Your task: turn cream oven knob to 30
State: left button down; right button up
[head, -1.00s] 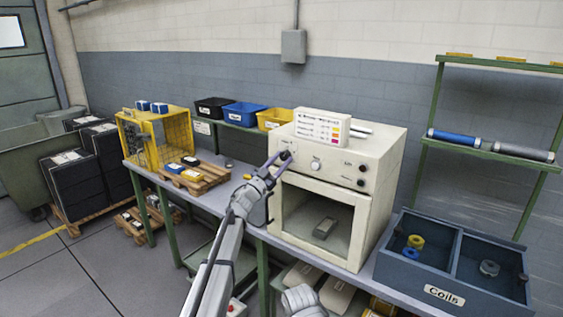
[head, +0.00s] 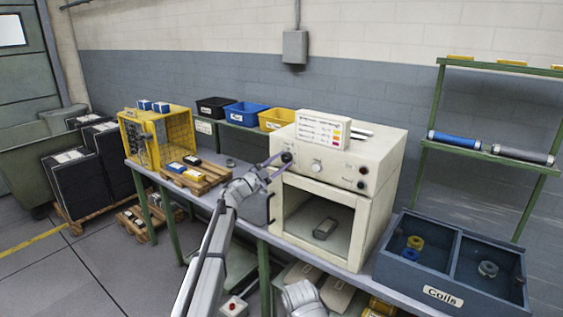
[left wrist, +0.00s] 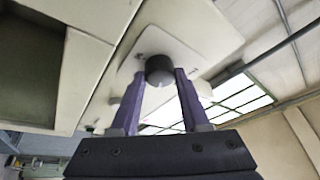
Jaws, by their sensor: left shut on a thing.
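In the left wrist view the fingers close on the dark round knob (left wrist: 159,69) in front of a pale plate. The knob's scale and its setting cannot be read. Part of my right arm shows at the bottom of the head view, but its fingers do not.
A pale knob (head: 317,165) and dark controls sit further right on the panel. A white sign box (head: 322,130) stands on the oven. A blue coils bin (head: 398,278) is right of it. A wooden pallet (head: 196,178) with small boxes lies left on the bench.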

dwell(0.4)
pick_arm(q)
jog(key=shift+c, duration=1.9)
grip_release()
jog(key=b+v, duration=0.2)
jog(key=v, duration=0.5)
jog(key=shift+s+a, duration=0.25)
jog(key=shift+f, duration=0.15)
